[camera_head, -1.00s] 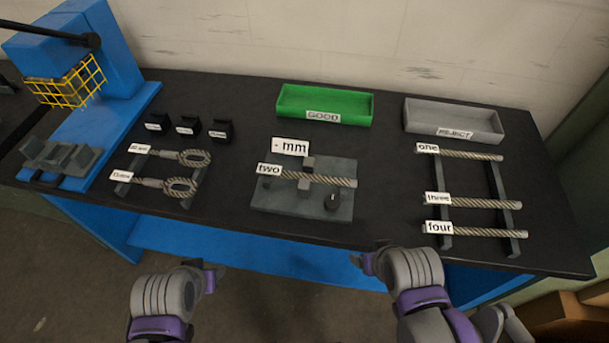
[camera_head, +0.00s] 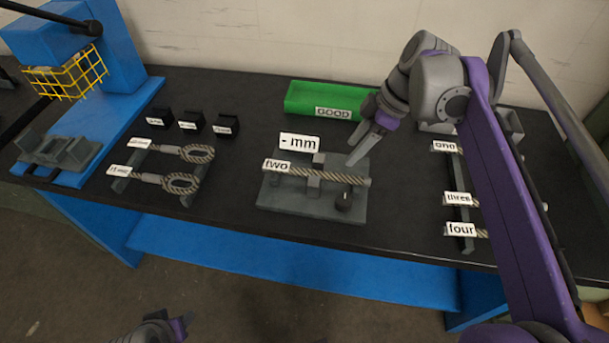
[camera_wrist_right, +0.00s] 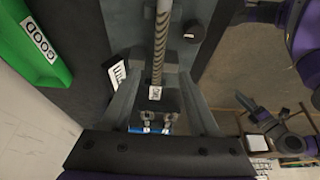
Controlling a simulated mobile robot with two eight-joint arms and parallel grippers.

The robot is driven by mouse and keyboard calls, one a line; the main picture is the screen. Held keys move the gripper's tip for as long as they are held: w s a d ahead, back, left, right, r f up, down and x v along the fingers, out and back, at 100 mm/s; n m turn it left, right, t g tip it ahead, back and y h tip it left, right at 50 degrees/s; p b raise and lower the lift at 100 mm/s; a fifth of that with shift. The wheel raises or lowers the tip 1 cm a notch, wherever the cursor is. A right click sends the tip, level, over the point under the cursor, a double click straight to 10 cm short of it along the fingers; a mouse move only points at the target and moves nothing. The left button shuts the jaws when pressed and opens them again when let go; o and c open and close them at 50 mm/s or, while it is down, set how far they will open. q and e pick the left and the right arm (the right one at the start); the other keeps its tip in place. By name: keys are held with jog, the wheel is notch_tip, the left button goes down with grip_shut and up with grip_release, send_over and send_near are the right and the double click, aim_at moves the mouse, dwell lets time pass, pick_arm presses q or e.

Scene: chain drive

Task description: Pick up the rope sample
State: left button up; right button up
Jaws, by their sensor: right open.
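The rope sample labelled "two" (camera_head: 335,176) lies across the grey gauge block (camera_head: 285,200) in the middle of the bench. A "- mm" sign (camera_head: 300,142) stands behind it. My right gripper (camera_head: 358,152) is open and empty, above and just behind the rope's right part in the head view. In the right wrist view, the rope (camera_wrist_right: 161,45) runs lengthwise toward the space between the open fingers (camera_wrist_right: 160,90), with its "two" label at the near end. Contact cannot be seen. My left gripper (camera_head: 165,326) shows only partly at the bottom edge, its fingers unclear.
A green GOOD tray (camera_head: 300,98) stands behind the gauge. My right arm partly hides the grey REJECT tray (camera_head: 512,124) and the rack with ropes "one", "three" and "four" (camera_head: 460,229). Looped ropes (camera_head: 183,184), black blocks (camera_head: 190,122) and a blue machine (camera_head: 115,70) are at left.

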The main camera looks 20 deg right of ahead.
aim_at(333, 174)
jog(key=x, duration=0.5)
jog(key=b+x, duration=0.1)
jog(key=x, duration=0.3)
jog(key=shift+d+f, duration=0.1)
jog(key=shift+f, duration=0.35)
grip_shut()
dwell(0.9)
